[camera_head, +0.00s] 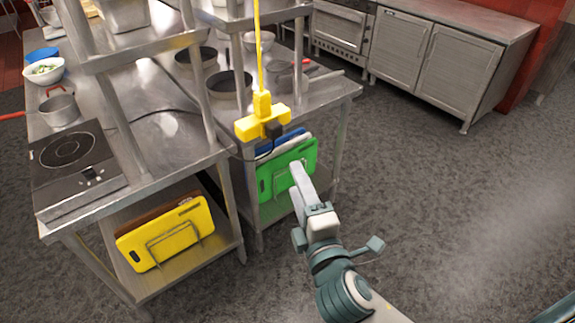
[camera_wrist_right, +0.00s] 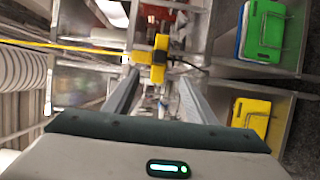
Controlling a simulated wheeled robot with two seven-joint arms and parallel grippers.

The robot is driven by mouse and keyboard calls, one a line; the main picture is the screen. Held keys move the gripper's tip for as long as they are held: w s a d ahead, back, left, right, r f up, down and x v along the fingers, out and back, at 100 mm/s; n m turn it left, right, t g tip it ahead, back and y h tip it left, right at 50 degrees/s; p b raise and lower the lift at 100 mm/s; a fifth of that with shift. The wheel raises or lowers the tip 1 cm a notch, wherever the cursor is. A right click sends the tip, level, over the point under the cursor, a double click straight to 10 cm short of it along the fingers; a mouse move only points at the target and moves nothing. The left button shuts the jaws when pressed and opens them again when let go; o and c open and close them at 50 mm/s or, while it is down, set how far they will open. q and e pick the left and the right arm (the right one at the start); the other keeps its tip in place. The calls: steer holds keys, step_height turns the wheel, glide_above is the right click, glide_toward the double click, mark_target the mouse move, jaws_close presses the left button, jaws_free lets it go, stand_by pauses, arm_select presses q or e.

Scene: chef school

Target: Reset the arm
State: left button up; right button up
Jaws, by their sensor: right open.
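My right gripper (camera_head: 301,178) reaches up from the lower right in the head view, its fingers overlapping the green cutting board (camera_head: 276,178) in the picture. In the right wrist view its two fingers (camera_wrist_right: 158,88) stand apart with nothing held between them. A yellow hanging power block (camera_head: 262,120) is above the gripper in the head view. It also shows beyond the fingertips in the right wrist view (camera_wrist_right: 158,60), apart from them. My left gripper is not in either view.
Steel tables stand at left, with an induction hob (camera_head: 70,153), a pot (camera_head: 59,108) and pans (camera_head: 228,83). A yellow cutting board (camera_head: 165,235) stands in a rack on the lower shelf. Steel cabinets (camera_head: 430,58) line the back. The grey floor (camera_head: 450,190) at right is clear.

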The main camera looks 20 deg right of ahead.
steer(key=w+f+m+g+b, duration=0.1)
steer(key=w+f+g, duration=0.1)
steer(key=f, duration=1.2)
steer(key=w+f+g+b, duration=0.1)
steer(key=w+f+g, duration=0.2)
steer(key=f, duration=1.1)
steer(key=s+d+f+m+g, duration=0.1)
steer(key=s+f, duration=0.2)
steer(key=f, duration=0.5)
steer(key=s+d+f+m+g+b, duration=0.1)
steer(key=s+f+m+g, duration=0.1)
steer(key=f, duration=0.7)
steer(key=s+d+f+m+g, duration=0.1)
steer(key=s+d+f, duration=0.15)
steer(key=f, duration=0.55)
steer(key=s+d+f+m+g+b, duration=0.25)
steer(key=s+f+m+g, duration=0.2)
steer(key=s+f, duration=1.4)
steer(key=s+f+m+g, duration=0.1)
steer(key=s+f, duration=0.3)
steer(key=s, duration=0.7)
steer(key=s+d+f+m+g+y, duration=0.1)
steer(key=s+f+m, duration=0.3)
steer(key=s, duration=0.7)
steer(key=shift+s+d+f+g, duration=0.2)
steer(key=shift+d+f+g, duration=0.05)
steer(key=shift+f+g, duration=0.5)
